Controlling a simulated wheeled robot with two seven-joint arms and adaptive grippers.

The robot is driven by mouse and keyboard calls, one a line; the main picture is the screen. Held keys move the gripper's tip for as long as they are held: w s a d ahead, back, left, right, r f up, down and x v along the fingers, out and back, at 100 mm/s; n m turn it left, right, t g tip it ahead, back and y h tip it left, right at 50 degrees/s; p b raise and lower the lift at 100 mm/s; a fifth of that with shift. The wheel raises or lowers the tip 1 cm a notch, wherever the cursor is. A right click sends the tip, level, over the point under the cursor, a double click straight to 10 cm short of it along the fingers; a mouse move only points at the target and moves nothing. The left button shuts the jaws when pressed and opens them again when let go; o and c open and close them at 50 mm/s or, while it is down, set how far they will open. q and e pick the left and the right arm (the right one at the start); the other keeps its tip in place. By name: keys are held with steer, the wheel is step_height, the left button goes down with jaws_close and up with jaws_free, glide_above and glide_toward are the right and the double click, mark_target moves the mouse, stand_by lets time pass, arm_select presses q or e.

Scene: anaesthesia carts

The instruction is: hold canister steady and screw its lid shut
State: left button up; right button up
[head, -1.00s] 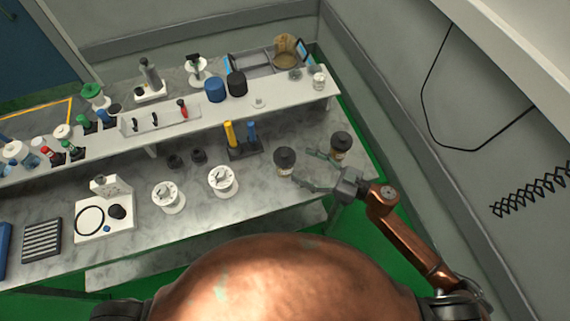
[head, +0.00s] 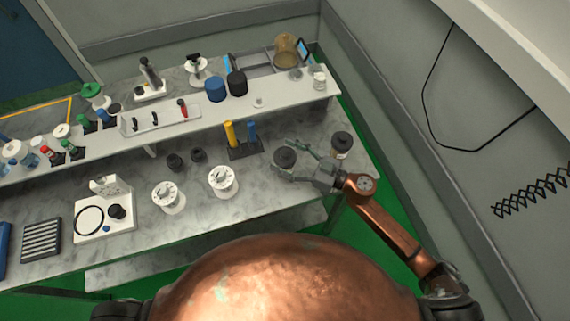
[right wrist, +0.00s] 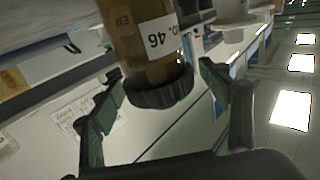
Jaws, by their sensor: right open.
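An amber canister with a dark ribbed lid (head: 285,157) stands upright near the right end of the bench. In the right wrist view the amber canister (right wrist: 150,47) appears upside down, with a white label reading 46 and the dark lid (right wrist: 161,90) on its end. My right gripper (head: 286,158) is open, its two green-grey fingers on either side of this canister. The wrist view shows gaps between the fingers (right wrist: 160,100) and the lid. My left gripper is out of view.
A rack with a yellow and a blue tube (head: 243,150) stands behind and left of the canister. Two white round devices (head: 222,181) (head: 168,197) and two small dark pieces (head: 175,162) (head: 198,155) lie left. A raised shelf (head: 285,97) with bottles runs behind.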

steer(key=shift+c, duration=0.5)
steer(key=c, duration=1.6)
